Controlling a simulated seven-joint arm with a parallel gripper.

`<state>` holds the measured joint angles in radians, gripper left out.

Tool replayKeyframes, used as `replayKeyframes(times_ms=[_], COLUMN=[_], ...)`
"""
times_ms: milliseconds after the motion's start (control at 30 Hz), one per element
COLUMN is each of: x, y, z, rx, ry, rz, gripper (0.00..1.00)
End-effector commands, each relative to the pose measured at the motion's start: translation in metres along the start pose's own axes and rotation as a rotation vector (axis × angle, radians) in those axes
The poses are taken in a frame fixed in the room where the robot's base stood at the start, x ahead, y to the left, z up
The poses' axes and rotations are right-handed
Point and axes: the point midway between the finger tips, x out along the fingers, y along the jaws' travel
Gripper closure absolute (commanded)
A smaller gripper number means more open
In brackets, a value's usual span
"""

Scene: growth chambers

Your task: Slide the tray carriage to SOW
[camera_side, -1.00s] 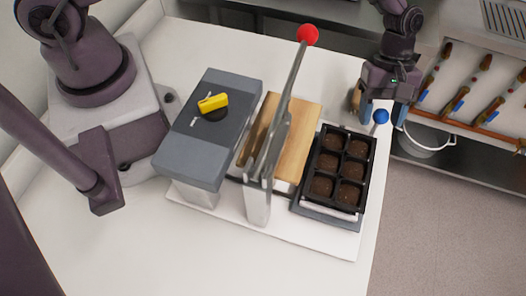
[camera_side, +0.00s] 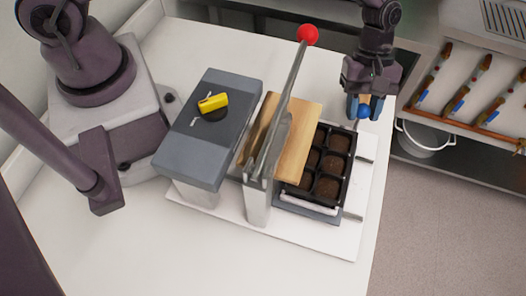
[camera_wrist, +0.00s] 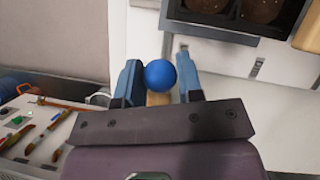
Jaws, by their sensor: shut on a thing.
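The tray carriage (camera_side: 308,212) is a grey plate on a white base, carrying a black tray (camera_side: 343,183) of soil-filled cells. The tray's left part is hidden under a wooden board (camera_side: 297,140). My gripper (camera_side: 363,108) is beyond the tray's far right corner, with its blue fingers shut on the carriage's blue ball knob (camera_side: 363,112). In the wrist view the knob (camera_wrist: 160,75) sits between the fingers, and the tray's edge (camera_wrist: 212,31) shows at the top. No SOW label is readable.
A grey box with a yellow knob (camera_side: 213,102) stands left of the board. A metal lever with a red ball (camera_side: 308,35) rises over the board. A bucket (camera_side: 425,138) is beyond the table edge.

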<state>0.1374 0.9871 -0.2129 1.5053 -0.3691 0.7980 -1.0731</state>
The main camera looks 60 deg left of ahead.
Motion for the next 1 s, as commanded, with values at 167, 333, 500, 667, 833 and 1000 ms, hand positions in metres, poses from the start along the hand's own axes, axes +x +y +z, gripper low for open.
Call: replayKeyframes(times_ms=[167,333,500,667,833,1000], x=[-0.003,-0.004,-0.006,-0.007,-0.009,-0.011], y=[-0.012,-0.023,-0.035,-0.045,-0.057,-0.068], z=[-0.004,-0.007,-0.011,-0.013,-0.017,-0.020], rx=[-0.003,-0.002,-0.001,-0.002,-0.003,-0.003], ry=[0.000,0.001,0.001,0.002,0.001,0.001], rz=[0.002,0.003,0.002,0.003,0.003,0.004], gripper=[0.79,0.79,0.79,0.79,0.79,0.79])
